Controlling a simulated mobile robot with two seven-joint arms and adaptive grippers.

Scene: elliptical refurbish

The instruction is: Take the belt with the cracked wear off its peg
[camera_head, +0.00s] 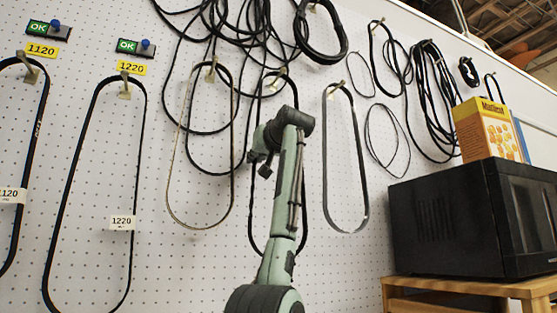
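Several belts hang on pegs on a white pegboard (155,215). Belts with tags 1220 (138,190) and 1120 (43,110) hang at the left. A belt with a pale, tan lower-left stretch (169,180) hangs right of them. A black belt (250,215) hangs partly behind my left arm. I cannot tell which wear is cracking. My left gripper (261,154) is in front of the black belt, small and dark; its finger opening is unclear. My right gripper is not in view.
Tangled black cables (432,90) and loops hang along the top and right. A black microwave (440,220) stands on a wooden stand (520,288) at the lower right, with a yellow box (482,130) on top. Green OK labels (127,46) mark the two left pegs.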

